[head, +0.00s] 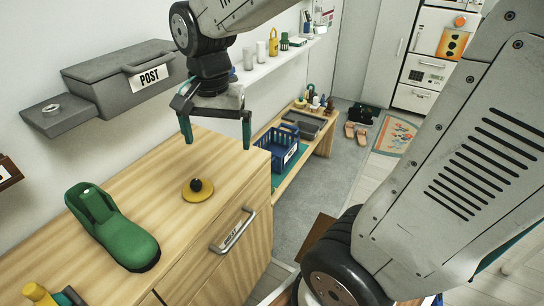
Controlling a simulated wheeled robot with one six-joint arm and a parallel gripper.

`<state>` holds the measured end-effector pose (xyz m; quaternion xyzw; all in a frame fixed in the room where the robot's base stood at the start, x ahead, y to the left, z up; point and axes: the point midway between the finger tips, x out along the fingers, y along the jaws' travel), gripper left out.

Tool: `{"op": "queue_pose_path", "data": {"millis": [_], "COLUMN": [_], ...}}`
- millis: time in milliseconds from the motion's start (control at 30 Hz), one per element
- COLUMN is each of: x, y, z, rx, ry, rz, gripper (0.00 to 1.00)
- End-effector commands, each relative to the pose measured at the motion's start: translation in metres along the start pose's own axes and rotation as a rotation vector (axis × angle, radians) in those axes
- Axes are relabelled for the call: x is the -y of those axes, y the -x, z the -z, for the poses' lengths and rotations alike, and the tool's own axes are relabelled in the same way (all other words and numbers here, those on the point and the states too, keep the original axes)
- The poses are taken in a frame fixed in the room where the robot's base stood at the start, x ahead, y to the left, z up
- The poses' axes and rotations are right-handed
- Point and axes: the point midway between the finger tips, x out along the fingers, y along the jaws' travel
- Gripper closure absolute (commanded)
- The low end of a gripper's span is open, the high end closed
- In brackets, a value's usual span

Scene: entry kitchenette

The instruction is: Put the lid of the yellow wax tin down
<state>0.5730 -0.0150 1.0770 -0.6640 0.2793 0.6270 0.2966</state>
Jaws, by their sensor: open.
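The yellow lid (197,193) lies flat on the wooden cabinet top, near its right end, with a dark round knob at its middle. My gripper (217,145) is above and a little beyond the lid in the head view. Its two green-tipped fingers are spread wide and point down, with nothing between them. The lid is apart from the fingers. I cannot make out the tin body for sure.
A green shoe-shaped object (110,228) stands left on the cabinet top (150,165). A grey POST box (125,78) is on the wall behind. A blue crate (277,150) sits on a low bench at right. The cabinet top around the lid is clear.

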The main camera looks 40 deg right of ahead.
Motion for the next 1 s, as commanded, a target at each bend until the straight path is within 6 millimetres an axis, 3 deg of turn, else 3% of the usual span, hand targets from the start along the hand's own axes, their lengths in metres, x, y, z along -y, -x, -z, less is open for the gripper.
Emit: {"op": "queue_pose_path", "data": {"millis": [100, 200, 400, 567, 1000], "x": [-0.043, -0.074, -0.114, -0.124, -0.124], "y": [0.022, 0.030, 0.032, 0.031, 0.031], "z": [-0.029, -0.051, -0.082, -0.089, -0.089], "rx": [-0.021, -0.034, -0.052, -0.055, -0.055], "ry": [0.258, 0.464, 0.750, 0.833, 0.838], "rz": [0.017, 0.022, 0.021, 0.020, 0.020], "gripper": [0.00, 0.00, 0.00, 0.00, 0.00]}}
